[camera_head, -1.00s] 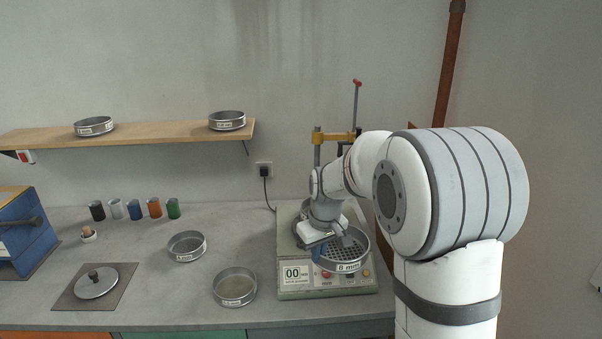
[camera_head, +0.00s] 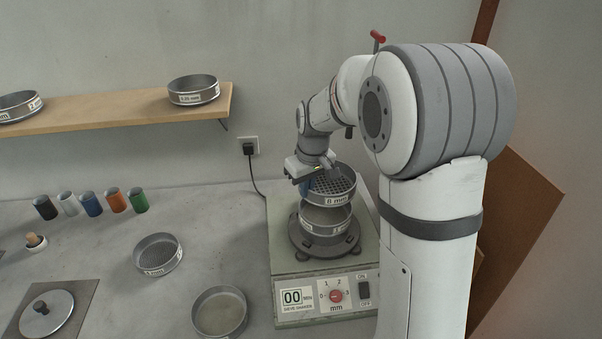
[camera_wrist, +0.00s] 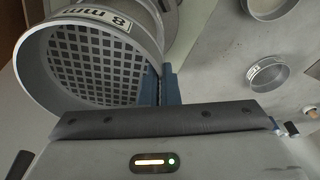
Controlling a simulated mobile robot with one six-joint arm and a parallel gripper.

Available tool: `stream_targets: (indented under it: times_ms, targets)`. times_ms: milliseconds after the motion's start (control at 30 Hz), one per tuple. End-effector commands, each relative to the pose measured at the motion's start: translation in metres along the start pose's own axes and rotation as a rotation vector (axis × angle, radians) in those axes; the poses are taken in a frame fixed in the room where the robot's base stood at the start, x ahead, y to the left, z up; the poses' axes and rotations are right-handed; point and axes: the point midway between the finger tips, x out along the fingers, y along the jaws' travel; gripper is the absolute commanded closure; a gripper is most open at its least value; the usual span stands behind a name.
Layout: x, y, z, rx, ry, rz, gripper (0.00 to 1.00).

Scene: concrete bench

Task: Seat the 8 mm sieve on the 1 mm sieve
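The 8 mm sieve (camera_head: 338,199), a grey metal ring with a coarse perforated floor, hangs above the shaker. My gripper (camera_head: 306,187) is shut on its left rim; in the wrist view the blue fingers (camera_wrist: 161,88) pinch the wall of the 8 mm sieve (camera_wrist: 88,62). Below it another sieve (camera_head: 327,223) sits on the shaker's dark round plate; its label is too small to read, so I cannot tell for sure that it is the 1 mm sieve. The held sieve overlaps its back edge in the picture. I cannot tell whether they touch.
The shaker (camera_head: 326,292) has its control panel at the front. Two loose sieves stand on the bench, a perforated one (camera_head: 158,254) and a fine-mesh one (camera_head: 220,313). Several coloured cups (camera_head: 91,204) and a lid (camera_head: 46,313) are left. Sieves rest on the shelf (camera_head: 130,108).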

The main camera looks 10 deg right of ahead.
Motion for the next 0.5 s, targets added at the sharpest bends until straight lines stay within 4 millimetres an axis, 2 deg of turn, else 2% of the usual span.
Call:
stream_targets:
  times_ms: [267, 500]
  targets:
    - [0.005, -0.002, 0.000, -0.005, 0.001, 0.000, 1.00]
    - [0.018, -0.003, 0.002, -0.006, -0.001, -0.001, 1.00]
